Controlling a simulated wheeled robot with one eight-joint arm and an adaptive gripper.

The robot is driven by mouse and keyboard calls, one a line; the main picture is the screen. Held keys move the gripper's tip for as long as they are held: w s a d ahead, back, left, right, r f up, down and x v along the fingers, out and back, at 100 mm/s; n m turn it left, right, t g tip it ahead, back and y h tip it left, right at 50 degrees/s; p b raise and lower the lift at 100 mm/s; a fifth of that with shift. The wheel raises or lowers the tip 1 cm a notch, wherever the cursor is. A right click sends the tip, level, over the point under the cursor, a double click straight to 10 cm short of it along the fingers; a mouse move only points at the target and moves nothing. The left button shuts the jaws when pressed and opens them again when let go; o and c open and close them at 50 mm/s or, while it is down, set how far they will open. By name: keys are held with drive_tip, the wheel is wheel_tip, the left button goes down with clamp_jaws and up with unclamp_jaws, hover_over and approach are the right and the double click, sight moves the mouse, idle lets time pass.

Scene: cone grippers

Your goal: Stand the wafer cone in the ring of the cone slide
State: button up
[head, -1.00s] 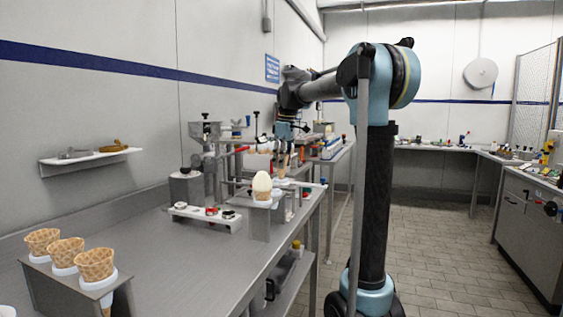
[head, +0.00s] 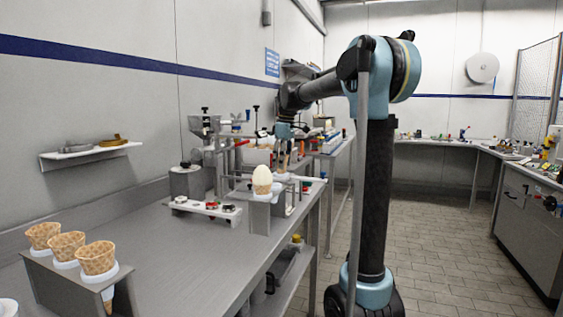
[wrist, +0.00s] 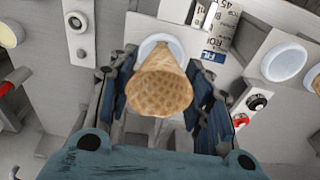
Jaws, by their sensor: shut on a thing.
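My gripper (wrist: 163,98) is shut on a tan wafer cone (wrist: 160,88), with one blue-grey finger on each side. The cone's wide end faces the wrist camera and its narrow end points away. A white ring (wrist: 154,40) shows behind the narrow end in the wrist view. The cone body covers part of this ring. I cannot tell whether the tip is inside the ring or only over it. In the head view my gripper (head: 284,148) is over the far part of the bench, and the cone there is too small to make out clearly.
A cone with a pale scoop (head: 262,178) stands in a holder close by. A rack with several wafer cones (head: 97,257) is at the near left of the steel bench (head: 190,262). A strip with red and black knobs (head: 206,209) lies between. More white rings (wrist: 284,61) flank the gripper.

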drive_tip(key=shift+f, duration=1.1)
drive_tip(key=o, duration=0.8)
drive_tip(key=r, duration=0.4)
drive_tip(key=d+r, duration=0.1)
drive_tip(key=r, duration=0.6)
drive_tip(key=shift+s+d+r, duration=0.2)
drive_tip(key=shift+r, duration=0.2)
drive_tip(key=s+d+f+m, duration=0.4)
drive_tip(key=s+d+f, duration=0.1)
drive_tip(key=s+f, duration=0.7)
drive_tip(key=s+d+f+m+t, duration=0.1)
drive_tip(key=s+d+f+m, duration=0.4)
drive_tip(key=s+f, duration=0.7)
drive_tip(key=s+d+f+m+h, duration=0.1)
drive_tip(key=s+d+f+m, duration=0.3)
drive_tip(key=s+f, duration=0.9)
drive_tip(key=shift+d+f+t, duration=0.2)
drive_tip(key=shift+d+t, duration=0.1)
drive_tip(key=shift+d, duration=0.2)
